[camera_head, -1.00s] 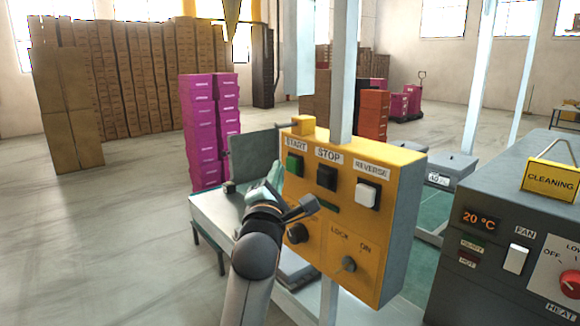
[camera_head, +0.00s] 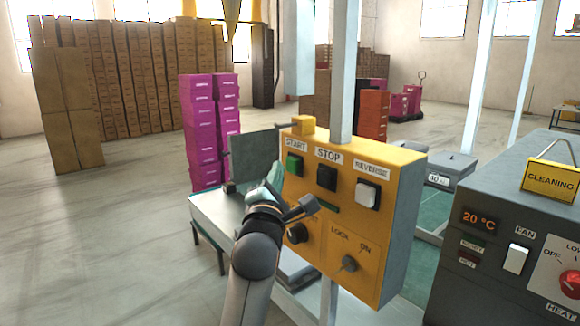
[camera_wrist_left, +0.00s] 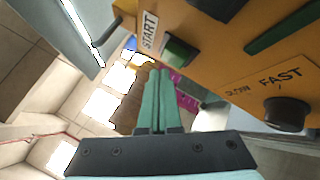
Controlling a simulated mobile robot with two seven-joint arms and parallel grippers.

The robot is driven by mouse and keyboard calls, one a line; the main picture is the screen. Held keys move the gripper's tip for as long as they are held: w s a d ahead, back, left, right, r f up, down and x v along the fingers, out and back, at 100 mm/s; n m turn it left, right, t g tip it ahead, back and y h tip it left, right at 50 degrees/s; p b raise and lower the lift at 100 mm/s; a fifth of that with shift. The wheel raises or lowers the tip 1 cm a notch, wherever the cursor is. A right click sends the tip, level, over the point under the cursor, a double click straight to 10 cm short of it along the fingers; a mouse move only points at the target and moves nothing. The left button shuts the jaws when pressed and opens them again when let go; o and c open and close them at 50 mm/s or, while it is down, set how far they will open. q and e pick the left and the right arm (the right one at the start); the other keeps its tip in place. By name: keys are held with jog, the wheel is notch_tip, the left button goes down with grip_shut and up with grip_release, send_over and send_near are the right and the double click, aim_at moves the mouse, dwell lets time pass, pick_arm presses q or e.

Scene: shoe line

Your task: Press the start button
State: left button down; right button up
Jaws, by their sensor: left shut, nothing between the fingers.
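The green start button (camera_head: 294,165) sits at the upper left of the yellow control box (camera_head: 400,190), under a START label. In the left wrist view the start button (camera_wrist_left: 180,50) is just above and right of my fingertips. My left gripper (camera_head: 277,170) is shut and empty, its teal fingers just left of the button. In the left wrist view the left gripper (camera_wrist_left: 160,72) has both fingers together, pointing up past the button's lower left. I cannot tell whether the tips touch the box. My right gripper is not in view.
A black stop button (camera_head: 327,177) and a white reverse button (camera_head: 367,193) sit right of the start button. A dark knob (camera_head: 298,233) is below it, close to my left wrist. A grey heater panel (camera_head: 500,235) stands at the right. A pale post (camera_head: 343,70) rises behind the box.

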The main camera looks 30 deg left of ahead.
pick_arm(q)
jog(key=shift+w, duration=0.1)
dwell(0.4)
jog(key=shift+w+d, duration=0.2)
jog(key=shift+w, duration=0.15)
jog(key=shift+r, duration=0.15)
